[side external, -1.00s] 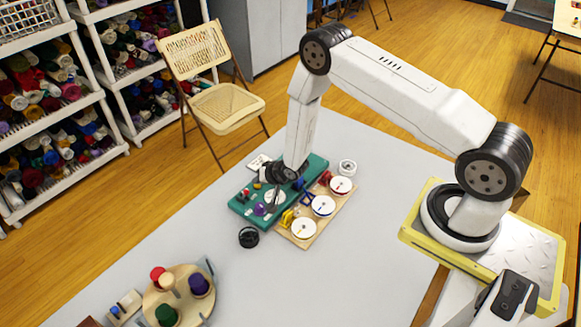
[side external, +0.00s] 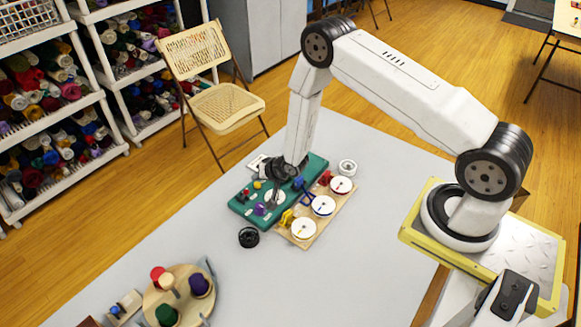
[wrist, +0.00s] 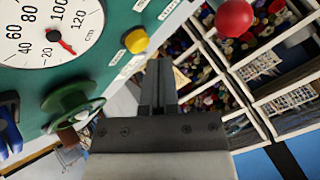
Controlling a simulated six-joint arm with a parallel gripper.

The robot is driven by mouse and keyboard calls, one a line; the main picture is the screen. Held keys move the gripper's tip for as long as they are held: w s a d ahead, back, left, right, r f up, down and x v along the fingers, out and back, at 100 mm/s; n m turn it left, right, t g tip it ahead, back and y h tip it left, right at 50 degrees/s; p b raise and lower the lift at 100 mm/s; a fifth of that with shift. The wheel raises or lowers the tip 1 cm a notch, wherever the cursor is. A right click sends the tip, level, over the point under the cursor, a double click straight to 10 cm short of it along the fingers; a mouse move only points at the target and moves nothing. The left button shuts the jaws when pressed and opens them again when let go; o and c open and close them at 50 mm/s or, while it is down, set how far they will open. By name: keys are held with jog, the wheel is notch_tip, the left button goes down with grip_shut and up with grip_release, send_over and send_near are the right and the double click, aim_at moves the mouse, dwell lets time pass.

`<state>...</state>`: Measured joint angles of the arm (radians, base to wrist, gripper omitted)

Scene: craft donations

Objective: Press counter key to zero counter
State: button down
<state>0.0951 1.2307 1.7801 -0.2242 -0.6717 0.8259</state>
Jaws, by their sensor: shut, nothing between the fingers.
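A teal panel (side external: 317,167) lies on the grey table and carries a round white dial (side external: 275,197), marked in cm in the wrist view (wrist: 50,22), with a red pointer. A yellow button (wrist: 136,40) sits beside the dial, with small white labels around it that I cannot read; I cannot tell for certain which control is the counter key. My gripper (wrist: 160,68) is shut and empty, close to the yellow button and apart from it in the picture. In the side view the wrist hangs over the panel's far part, and the fingertips are hard to make out.
A red ball knob (wrist: 234,18), a green spool-like knob (wrist: 73,103) and a blue part (wrist: 10,125) stand near the fingers. A wooden board (side external: 309,239) with white discs adjoins the panel. A black spool (side external: 249,237) lies in front. The table's middle is clear.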

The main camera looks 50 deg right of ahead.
aim_at(259, 185)
jog(key=shift+r, duration=0.1)
dwell(0.3)
jog(key=shift+r, duration=2.45)
jog(key=s+r+n+g+h, duration=0.1)
jog(key=s+r+n+g, duration=0.1)
jog(key=s+r, duration=0.3)
jog(key=s+r+n+g, duration=0.1)
jog(key=s+r+n, duration=0.15)
jog(key=r, duration=0.55)
jog(key=s+a+r+n+g, duration=0.1)
jog(key=s+r, duration=0.2)
jog(key=s, duration=0.4)
jog(key=s+a+r+n+g, duration=0.1)
jog(key=s+r, duration=0.3)
jog(key=s, duration=0.4)
jog(key=shift+a+r+n+g, duration=0.15)
jog(key=shift+a+n+g, duration=0.05)
jog(key=shift+n+g, duration=0.55)
